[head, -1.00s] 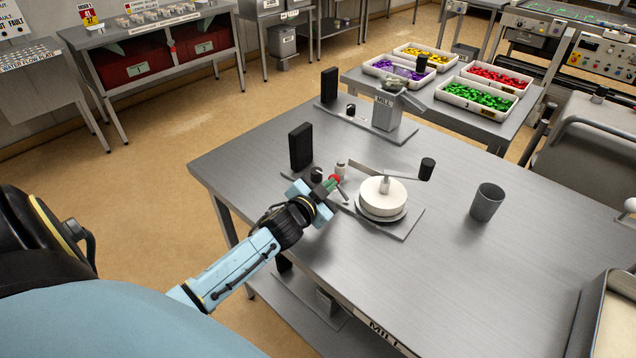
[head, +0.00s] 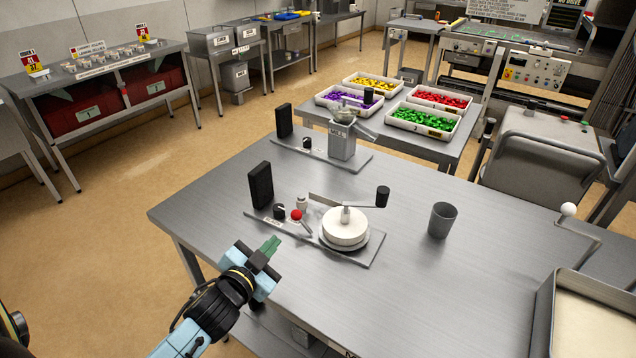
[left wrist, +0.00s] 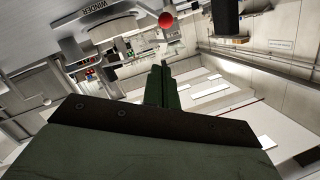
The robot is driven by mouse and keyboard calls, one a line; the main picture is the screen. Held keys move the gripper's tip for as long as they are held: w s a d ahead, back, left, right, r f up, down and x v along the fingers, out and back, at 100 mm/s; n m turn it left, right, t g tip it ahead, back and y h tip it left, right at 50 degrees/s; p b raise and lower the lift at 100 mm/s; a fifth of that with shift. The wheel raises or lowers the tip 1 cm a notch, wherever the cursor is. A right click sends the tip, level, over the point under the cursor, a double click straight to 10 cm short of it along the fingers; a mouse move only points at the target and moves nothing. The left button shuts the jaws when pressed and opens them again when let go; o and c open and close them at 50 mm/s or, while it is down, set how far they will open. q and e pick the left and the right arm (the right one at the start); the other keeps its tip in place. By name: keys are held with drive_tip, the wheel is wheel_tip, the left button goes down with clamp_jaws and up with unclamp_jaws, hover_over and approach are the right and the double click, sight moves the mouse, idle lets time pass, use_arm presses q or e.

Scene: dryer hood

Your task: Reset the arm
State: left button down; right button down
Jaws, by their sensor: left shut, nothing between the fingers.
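My left gripper (head: 270,247) is at the near left edge of the steel table (head: 400,280) in the head view. Its green fingers are together and hold nothing. They also show shut in the left wrist view (left wrist: 160,82). The gripper is apart from the winder plate (head: 365,252), in front of and to the left of it. On the plate are a white round drum (head: 345,228) with a crank, a red knob (head: 296,215) and a black upright block (head: 261,186). The red knob also shows in the left wrist view (left wrist: 166,19). My right gripper is out of view.
A grey cup (head: 442,220) stands right of the winder. A mill (head: 342,140) is behind it. White trays of coloured pieces (head: 423,119) sit on a table beyond. A metal tray (head: 545,325) is at the right front. The table's front middle is clear.

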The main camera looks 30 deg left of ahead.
use_arm(q)
drive_tip(key=s+d+f+n+g+h, duration=0.1)
drive_tip(key=s+d+f+g, duration=0.1)
drive_tip(key=s+d+g, duration=0.35)
drive_tip(key=s+d+f+n+g, duration=0.1)
drive_tip(key=s+d+g, duration=0.15)
drive_tip(key=s, duration=0.55)
drive_tip(key=s+d+f+n+g+h, duration=0.1)
drive_tip(key=s+d+f+g, duration=0.15)
drive_tip(key=s+g, duration=0.35)
wheel_tip(320, 180, down, 29)
drive_tip(key=s+b, duration=0.2)
drive_tip(key=b, duration=0.3)
drive_tip(key=s+a+f+g+b, duration=0.1)
drive_tip(key=s+a+f+b, duration=0.1)
drive_tip(key=s+f, duration=1.4)
wheel_tip(320, 180, down, 3)
drive_tip(key=shift+s+a+r+y+b, duration=0.1)
drive_tip(key=shift+s+a+y+b, duration=0.25)
drive_tip(key=shift+b, duration=0.55)
